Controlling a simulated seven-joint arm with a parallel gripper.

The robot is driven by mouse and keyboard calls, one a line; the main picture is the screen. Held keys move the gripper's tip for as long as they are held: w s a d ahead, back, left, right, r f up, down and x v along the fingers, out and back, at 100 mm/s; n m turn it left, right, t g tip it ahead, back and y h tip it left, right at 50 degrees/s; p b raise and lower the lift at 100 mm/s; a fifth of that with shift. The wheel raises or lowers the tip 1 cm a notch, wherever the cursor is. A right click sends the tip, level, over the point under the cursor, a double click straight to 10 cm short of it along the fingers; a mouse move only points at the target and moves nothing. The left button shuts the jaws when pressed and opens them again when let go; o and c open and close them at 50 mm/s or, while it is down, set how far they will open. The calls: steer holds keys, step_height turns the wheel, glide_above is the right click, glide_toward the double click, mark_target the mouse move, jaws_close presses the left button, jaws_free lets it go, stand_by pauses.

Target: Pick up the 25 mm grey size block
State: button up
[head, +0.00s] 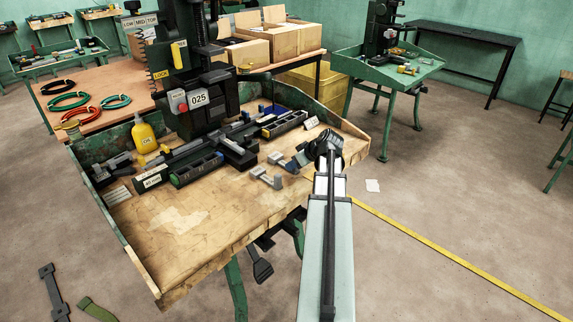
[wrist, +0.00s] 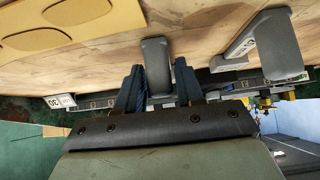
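Grey size blocks lie on the front right of the wooden bench top. In the head view, one grey block (head: 267,177) is nearer the front, and another (head: 277,159) is just behind it. In the wrist view, a grey upright block (wrist: 157,60) lies between my fingertips, with small gaps showing on both sides. A second grey block (wrist: 232,52) with a white tag lies to its right; the tag is too small to read. My gripper (wrist: 158,85) is open. In the head view, my gripper (head: 303,157) is beside the blocks and partly hidden by my arm.
The press (head: 205,95) with its 025 plate stands behind. A dark rail (head: 200,155) runs along the bench behind the blocks. A yellow bottle (head: 145,137) is at the left. The bench's front area (head: 215,235) is mostly clear.

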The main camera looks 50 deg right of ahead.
jaws_close()
steer(key=shift+r, duration=0.15)
steer(key=shift+r, duration=2.35)
